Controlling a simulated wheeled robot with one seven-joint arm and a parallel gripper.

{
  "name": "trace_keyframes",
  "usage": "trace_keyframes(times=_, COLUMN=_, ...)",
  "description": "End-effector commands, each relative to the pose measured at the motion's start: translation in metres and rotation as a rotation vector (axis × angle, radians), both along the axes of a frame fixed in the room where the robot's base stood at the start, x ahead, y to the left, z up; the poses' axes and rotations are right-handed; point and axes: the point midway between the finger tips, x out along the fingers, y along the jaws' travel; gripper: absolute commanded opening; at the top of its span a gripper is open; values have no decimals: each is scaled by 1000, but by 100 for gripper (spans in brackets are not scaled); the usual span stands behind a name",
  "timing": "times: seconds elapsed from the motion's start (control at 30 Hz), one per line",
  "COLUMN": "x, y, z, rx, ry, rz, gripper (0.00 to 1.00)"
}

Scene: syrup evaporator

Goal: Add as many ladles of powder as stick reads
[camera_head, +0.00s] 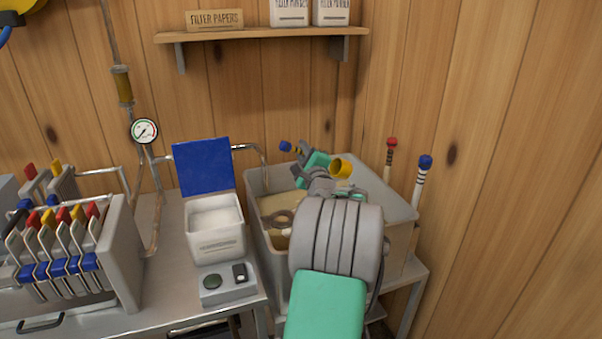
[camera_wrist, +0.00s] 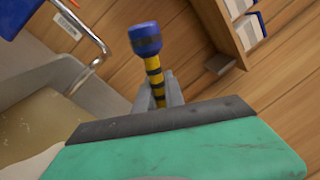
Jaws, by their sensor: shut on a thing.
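My gripper (camera_wrist: 159,92) is shut on a yellow stick (camera_wrist: 155,80) with black bands and a blue knob. In the head view the knob (camera_head: 286,146) points left, over the back of the large grey tank (camera_head: 400,207). A yellow cup-like end (camera_head: 341,168) shows right of my gripper; whether it belongs to the stick is unclear. The tank holds pale tan liquid (camera_head: 275,203), partly hidden by my arm. A white bin (camera_head: 217,240) with its blue lid (camera_head: 203,166) raised holds white powder (camera_head: 213,218). I cannot make out a ladle for certain.
Two white banded sticks, one red-topped (camera_head: 390,150) and one blue-topped (camera_head: 422,175), stand right of the tank. A grey box (camera_head: 228,291) sits before the bin. A filter press (camera_head: 122,250) stands left. The shelf (camera_head: 260,35) hangs above; a pipe (camera_head: 262,155) reaches the tank.

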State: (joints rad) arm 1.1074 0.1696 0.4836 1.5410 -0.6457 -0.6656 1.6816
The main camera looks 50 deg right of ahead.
Motion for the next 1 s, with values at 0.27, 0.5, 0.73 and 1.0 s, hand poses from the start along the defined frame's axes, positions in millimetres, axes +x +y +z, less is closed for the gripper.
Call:
trace_keyframes(times=0.27, x=1, y=1, z=-43, rx=-2, ry=-2, rz=2, gripper=0)
trace_keyframes(times=0.5, x=-2, y=-4, z=-24, rx=67, ry=-40, rz=2, gripper=0)
trace_keyframes(times=0.73, x=-7, y=-13, z=-5, rx=198, ry=-118, rz=1, gripper=0)
trace_keyframes(times=1.0, x=-13, y=-23, z=15, rx=356, ry=-211, rz=1, gripper=0)
